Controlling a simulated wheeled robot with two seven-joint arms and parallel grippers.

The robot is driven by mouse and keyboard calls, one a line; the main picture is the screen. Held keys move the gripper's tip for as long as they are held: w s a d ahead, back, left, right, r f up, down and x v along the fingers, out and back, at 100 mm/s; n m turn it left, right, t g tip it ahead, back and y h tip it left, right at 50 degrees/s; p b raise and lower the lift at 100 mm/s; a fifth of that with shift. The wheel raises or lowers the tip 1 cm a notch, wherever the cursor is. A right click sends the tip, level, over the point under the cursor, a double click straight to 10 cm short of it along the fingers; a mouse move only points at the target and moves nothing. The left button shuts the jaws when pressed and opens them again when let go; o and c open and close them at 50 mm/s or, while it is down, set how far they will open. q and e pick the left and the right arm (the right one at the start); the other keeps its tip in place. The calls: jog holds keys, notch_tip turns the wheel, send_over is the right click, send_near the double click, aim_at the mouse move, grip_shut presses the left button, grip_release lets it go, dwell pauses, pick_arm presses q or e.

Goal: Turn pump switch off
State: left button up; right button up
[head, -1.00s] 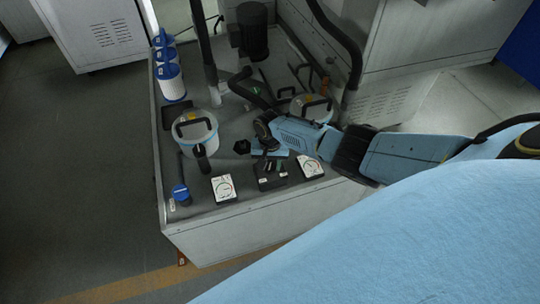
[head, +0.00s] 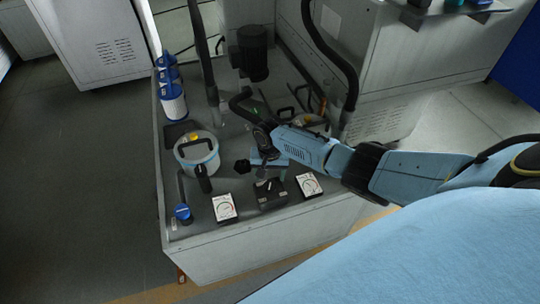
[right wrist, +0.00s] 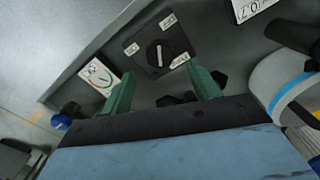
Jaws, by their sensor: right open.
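The pump switch (head: 272,193) is a black box with a rotary knob, at the front edge of the grey bench between two dial gauges. My right gripper (head: 268,170) is just behind the switch in the head view. In the right wrist view its two green fingers (right wrist: 162,88) are spread apart and empty, pointing toward the switch, with the knob beyond the tips. My left gripper is out of view.
White dial gauges stand left (head: 225,208) and right (head: 309,185) of the switch. A lidded canister with a black handle (head: 197,160), a blue-capped valve (head: 183,213) and blue-and-white filters (head: 172,100) are at the left. A dark motor (head: 252,52) and hoses stand behind.

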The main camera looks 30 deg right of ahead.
aim_at(270, 185)
notch_tip(270, 185, up, 8)
jog(key=p, duration=0.1)
jog(key=shift+p, duration=0.35)
